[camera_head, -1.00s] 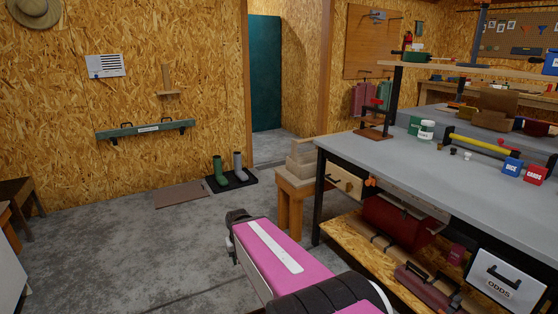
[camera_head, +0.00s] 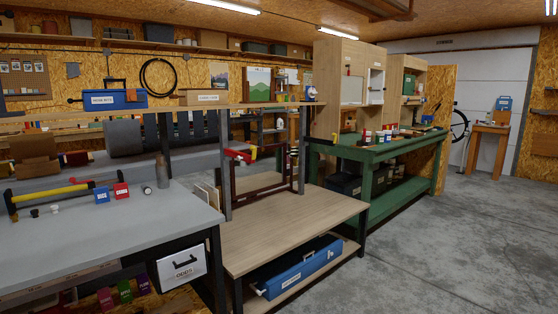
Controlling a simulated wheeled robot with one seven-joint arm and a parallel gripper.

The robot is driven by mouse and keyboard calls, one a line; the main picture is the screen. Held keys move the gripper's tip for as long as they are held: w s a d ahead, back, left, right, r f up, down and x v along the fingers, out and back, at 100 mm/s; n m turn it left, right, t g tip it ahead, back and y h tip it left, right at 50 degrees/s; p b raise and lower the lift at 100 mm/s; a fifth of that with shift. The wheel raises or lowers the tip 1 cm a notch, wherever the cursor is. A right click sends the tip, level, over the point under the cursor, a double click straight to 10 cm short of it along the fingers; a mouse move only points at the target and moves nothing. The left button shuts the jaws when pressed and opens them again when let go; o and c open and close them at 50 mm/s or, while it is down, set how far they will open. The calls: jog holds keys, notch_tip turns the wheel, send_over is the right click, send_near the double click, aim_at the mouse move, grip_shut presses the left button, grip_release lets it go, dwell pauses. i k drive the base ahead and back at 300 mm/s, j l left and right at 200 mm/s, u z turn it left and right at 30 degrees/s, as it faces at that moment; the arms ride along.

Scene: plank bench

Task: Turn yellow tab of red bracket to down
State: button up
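A small red bracket (camera_head: 237,154) shows near the middle left of the head view, by the upright post above the plank bench (camera_head: 290,215). A yellow tab (camera_head: 253,153) is at its right end and appears to stand upright; it is too small to tell its exact angle. A dark red frame (camera_head: 268,187) stands behind and below it on the bench. I cannot tell from here how the bracket is fixed. My gripper is not in view.
A grey-topped table (camera_head: 130,235) stands at the left with blue and red boxes and a yellow-barred tool. A blue case (camera_head: 297,268) lies on the bench's lower shelf. A green workbench (camera_head: 390,152) stands beyond. Open concrete floor (camera_head: 430,255) is at the right.

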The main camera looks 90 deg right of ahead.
aim_at(252, 148)
jog(key=z, duration=3.1)
jog(key=i+l, duration=0.25)
jog(key=l, duration=0.15)
jog(key=i+l+z, duration=0.15)
jog(key=l, duration=0.3)
jog(key=i+l, duration=0.3)
jog(key=l+z, duration=0.05)
jog(key=l, duration=0.05)
